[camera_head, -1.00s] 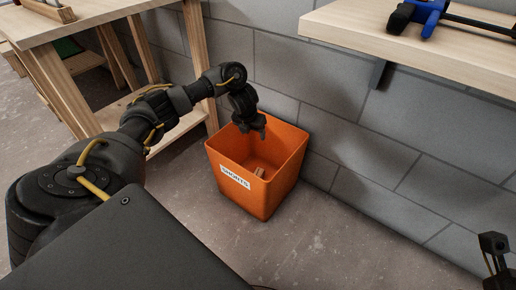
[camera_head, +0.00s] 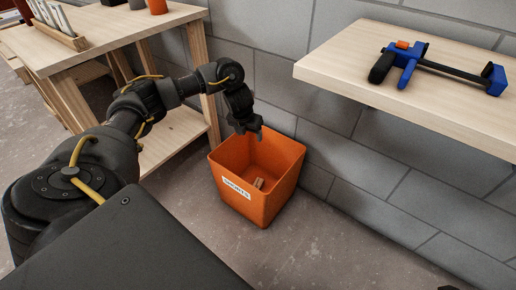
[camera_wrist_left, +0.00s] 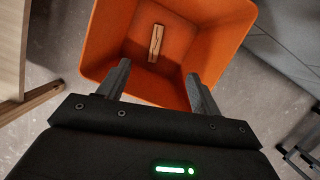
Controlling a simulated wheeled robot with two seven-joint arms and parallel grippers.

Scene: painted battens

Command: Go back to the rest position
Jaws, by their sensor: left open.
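My left gripper (camera_head: 249,130) hangs over the orange bin near its back left rim, in the head view. In the left wrist view its two fingers (camera_wrist_left: 160,90) are spread apart with nothing between them. The orange bin (camera_head: 237,205) stands on the floor by the wall and carries a white label. A short wooden piece (camera_wrist_left: 156,43) lies on the bin's bottom, below and apart from the fingers; it also shows in the head view (camera_head: 258,183). My right gripper is not clearly in view.
A wooden workbench (camera_head: 110,40) with a rack of battens (camera_head: 60,26) and cups stands at the left. A wooden shelf (camera_head: 400,100) on the block wall at the right holds a blue clamp (camera_head: 432,66). The concrete floor (camera_head: 340,250) right of the bin is clear.

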